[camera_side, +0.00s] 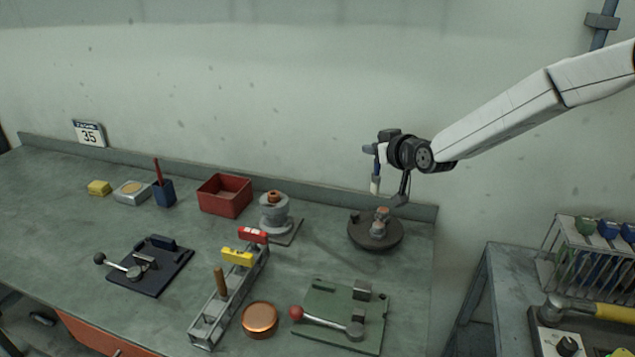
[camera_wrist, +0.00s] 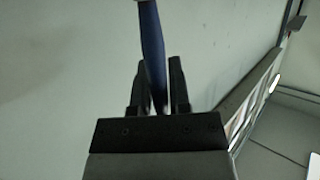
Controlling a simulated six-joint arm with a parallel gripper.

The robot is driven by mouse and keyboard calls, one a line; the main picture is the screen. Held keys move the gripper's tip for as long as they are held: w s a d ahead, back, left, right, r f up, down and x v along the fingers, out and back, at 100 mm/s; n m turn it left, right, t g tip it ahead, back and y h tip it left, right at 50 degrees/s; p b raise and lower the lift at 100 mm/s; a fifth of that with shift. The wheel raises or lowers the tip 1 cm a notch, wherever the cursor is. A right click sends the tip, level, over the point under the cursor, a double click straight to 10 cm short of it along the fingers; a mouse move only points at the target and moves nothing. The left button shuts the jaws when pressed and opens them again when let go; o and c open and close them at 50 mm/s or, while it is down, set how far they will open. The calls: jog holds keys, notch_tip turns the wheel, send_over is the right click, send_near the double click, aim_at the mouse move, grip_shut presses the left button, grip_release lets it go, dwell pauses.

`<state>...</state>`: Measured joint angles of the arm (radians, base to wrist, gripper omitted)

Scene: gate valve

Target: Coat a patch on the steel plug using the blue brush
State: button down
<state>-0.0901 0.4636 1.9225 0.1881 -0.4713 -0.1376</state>
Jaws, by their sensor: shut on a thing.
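My gripper (camera_side: 372,149) is shut on the blue brush (camera_side: 375,184) and holds it upright in the air, pale end down, above the dark round plate (camera_side: 361,240). In the wrist view, the brush's blue handle (camera_wrist: 149,32) stands between the two dark fingers (camera_wrist: 155,75). Small grey pieces with brownish tops (camera_side: 381,214) sit on the round plate, below the brush and apart from it. I cannot tell for sure which of them is the steel plug. The brush tip is out of the wrist view.
A grey valve-like body (camera_side: 274,214) with a copper-coloured top stands left of the round plate. A red bin (camera_side: 225,195), a blue holder (camera_side: 164,193), a rack (camera_side: 212,318), a copper disc (camera_side: 259,320) and a green fixture (camera_side: 335,335) share the bench. The bench's right edge is near the plate.

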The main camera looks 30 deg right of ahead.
aim_at(372, 180)
jog(key=shift+f, duration=0.15)
jog(key=shift+f, duration=3.6)
jog(key=shift+s+d+f, duration=0.25)
jog(key=shift+s+d, duration=0.1)
jog(key=shift+s, duration=0.2)
jog(key=shift+w+a, duration=0.4)
jog(key=shift+w, duration=0.2)
notch_tip(372, 180, up, 8)
